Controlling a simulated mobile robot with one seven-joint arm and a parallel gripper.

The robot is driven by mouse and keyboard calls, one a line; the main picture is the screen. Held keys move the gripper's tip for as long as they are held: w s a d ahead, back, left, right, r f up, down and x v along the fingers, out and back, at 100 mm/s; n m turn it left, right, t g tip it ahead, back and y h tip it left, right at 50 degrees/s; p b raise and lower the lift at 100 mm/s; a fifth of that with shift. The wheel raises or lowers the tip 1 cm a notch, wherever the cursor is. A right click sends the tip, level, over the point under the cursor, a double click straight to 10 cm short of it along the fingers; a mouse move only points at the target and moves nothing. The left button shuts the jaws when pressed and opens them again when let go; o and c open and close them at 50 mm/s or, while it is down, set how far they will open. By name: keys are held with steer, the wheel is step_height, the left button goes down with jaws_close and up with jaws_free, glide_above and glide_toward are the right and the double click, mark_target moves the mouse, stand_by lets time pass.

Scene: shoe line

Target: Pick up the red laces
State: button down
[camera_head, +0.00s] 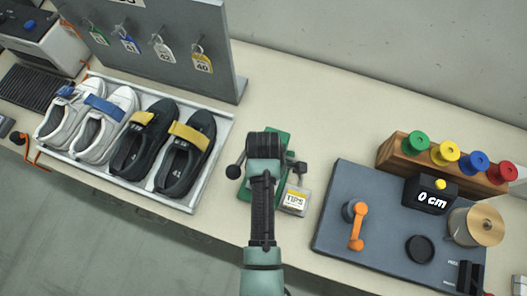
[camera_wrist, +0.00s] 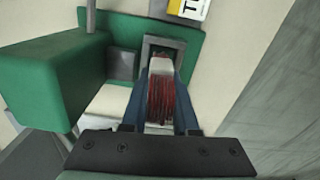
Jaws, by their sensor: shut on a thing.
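The red laces (camera_wrist: 160,100) show in the wrist view as a bundle of red strands with a pale piece at the far end. My gripper (camera_wrist: 160,82) is shut on them, with one dark blue finger on each side. The bundle is in front of the grey-framed opening of a green tipping machine (camera_wrist: 70,82). I cannot tell whether the laces touch the machine. In the head view my arm covers the laces and my gripper, and the green machine (camera_head: 284,142) shows only at its edges.
A grey box marked TIPS (camera_head: 294,200) stands beside the machine. A wooden rack (camera_head: 396,150) of coloured spools and a dark measuring board (camera_head: 335,237) are at right. A tray (camera_head: 205,183) of shoes is at left, below a panel (camera_head: 222,40) with hanging tags.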

steer(key=shift+r, duration=0.1)
step_height(320, 180, up, 10)
steer(key=shift+f+b, duration=0.1)
steer(key=shift+b, duration=0.45)
steer(key=m, duration=0.1)
steer(key=f+m+b, duration=0.1)
steer(key=m, duration=0.2)
steer(key=shift+w+d+f+m, duration=0.1)
steer(key=shift+w+f+m, duration=0.15)
steer(key=shift+m, duration=0.15)
steer(key=m, duration=0.1)
steer(key=m+b, duration=0.1)
steer(key=m, duration=0.1)
steer(key=shift+w+f+m, duration=0.25)
steer(key=shift+f+m, duration=0.05)
steer(key=shift+f, duration=0.1)
steer(key=m, duration=0.2)
steer(key=f+m+b, duration=0.1)
steer(key=m, duration=0.4)
steer(key=shift+w+d+f+b, duration=0.2)
steer(key=shift+w+b, duration=0.1)
steer(key=shift+b, duration=0.1)
steer(key=shift+s, duration=0.1)
